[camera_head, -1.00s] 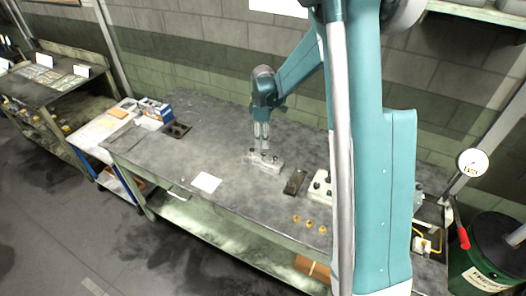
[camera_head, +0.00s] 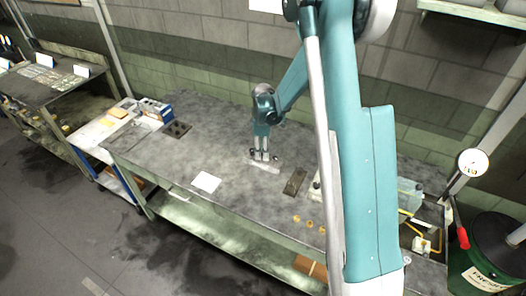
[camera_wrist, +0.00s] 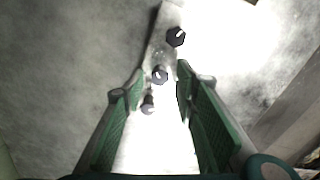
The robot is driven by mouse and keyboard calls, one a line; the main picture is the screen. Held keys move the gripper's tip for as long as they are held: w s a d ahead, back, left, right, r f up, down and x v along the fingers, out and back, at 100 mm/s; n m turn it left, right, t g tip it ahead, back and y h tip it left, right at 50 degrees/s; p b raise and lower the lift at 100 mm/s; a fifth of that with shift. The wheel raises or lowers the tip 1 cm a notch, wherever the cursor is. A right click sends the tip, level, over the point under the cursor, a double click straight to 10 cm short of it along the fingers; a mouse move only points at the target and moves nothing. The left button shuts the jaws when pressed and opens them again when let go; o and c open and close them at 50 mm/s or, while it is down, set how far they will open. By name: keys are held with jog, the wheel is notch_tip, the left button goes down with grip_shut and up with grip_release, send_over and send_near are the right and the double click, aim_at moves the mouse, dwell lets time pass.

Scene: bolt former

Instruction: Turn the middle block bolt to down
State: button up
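A pale block (camera_head: 268,167) lies on the workbench below my gripper (camera_head: 264,156). In the wrist view the block (camera_wrist: 160,145) runs lengthwise between my fingers and carries three dark bolts with small pale marks on top. The far bolt (camera_wrist: 176,37) is beyond the fingertips. The middle bolt (camera_wrist: 160,75) is between the fingertips. The near bolt (camera_wrist: 148,104) is between the green finger pads. My gripper (camera_wrist: 159,79) is open, with a gap on both sides of the middle bolt; no contact shows. The exact heading of the bolt's mark is too small to tell.
The grey workbench (camera_head: 225,165) has free room left of the block. A dark plate (camera_head: 295,182) lies to its right, with several small yellow pieces (camera_head: 309,223) in front.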

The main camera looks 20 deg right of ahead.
jog(key=c, duration=0.9)
jog(key=shift+m+b, duration=0.4)
jog(key=shift+b, duration=0.05)
jog(key=m+b, duration=0.2)
jog(key=shift+f+m, duration=0.15)
jog(key=shift+m, duration=0.25)
jog(key=m+b, duration=0.2)
jog(key=m, duration=0.1)
jog(key=shift+m, duration=0.3)
jog(key=m+b, duration=0.2)
jog(key=m, duration=0.3)
jog(key=m+b, duration=0.1)
jog(key=m, duration=0.4)
jog(key=shift+r, duration=0.2)
